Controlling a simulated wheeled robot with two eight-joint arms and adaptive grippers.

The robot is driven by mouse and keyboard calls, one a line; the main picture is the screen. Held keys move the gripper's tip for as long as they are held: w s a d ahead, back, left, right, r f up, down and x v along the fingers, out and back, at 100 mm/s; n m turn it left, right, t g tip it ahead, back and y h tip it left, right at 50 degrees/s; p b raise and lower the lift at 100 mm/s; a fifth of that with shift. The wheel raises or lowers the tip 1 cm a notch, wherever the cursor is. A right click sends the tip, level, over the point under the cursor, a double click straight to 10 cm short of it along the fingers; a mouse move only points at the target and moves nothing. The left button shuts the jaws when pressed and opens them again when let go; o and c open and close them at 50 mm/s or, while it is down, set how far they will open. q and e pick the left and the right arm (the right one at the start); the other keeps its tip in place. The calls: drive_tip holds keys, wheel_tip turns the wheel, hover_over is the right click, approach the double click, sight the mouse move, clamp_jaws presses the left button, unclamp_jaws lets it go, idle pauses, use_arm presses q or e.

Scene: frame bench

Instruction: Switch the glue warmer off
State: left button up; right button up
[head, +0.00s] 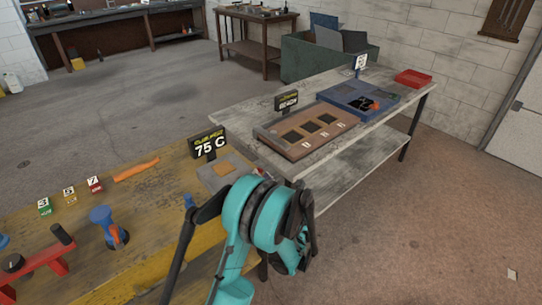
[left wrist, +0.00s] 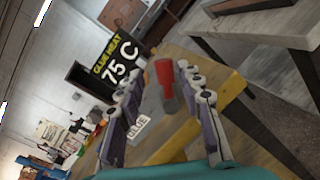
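The glue warmer (head: 214,173) is a grey box with a tan top on the far end of the yellow bench. Its black display (head: 208,145) reads "75 C", and it also shows in the left wrist view (left wrist: 108,65). In that view a red lever or knob (left wrist: 165,72) with a grey lower part stands between the fingers of my left gripper (left wrist: 159,79). The fingers are open, with visible gaps on both sides; contact cannot be told. A white "GLUE" label (left wrist: 138,128) is near the left finger. In the head view my teal arm hides most of this gripper. My right gripper is not in view.
A grey table (head: 236,117) beyond holds a brown tray (head: 270,130), a blue tray (head: 345,92) and a red bin (head: 413,77). The yellow bench (head: 130,205) carries small number blocks, an orange piece (head: 136,168), a blue tool (head: 103,218) and a red frame (head: 50,262).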

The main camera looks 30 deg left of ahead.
use_arm(q)
drive_tip(key=shift+w+f, duration=0.1)
drive_tip(key=shift+w, duration=0.2)
drive_tip(key=b+x, duration=0.2)
drive_tip(key=x, duration=0.4)
drive_tip(key=shift+w+a, duration=0.2)
drive_tip(key=shift+w, duration=0.1)
drive_tip(key=shift+w+a, duration=0.3)
drive_tip(key=shift+a, duration=0.15)
drive_tip(key=shift+c, duration=0.3)
clamp_jaws()
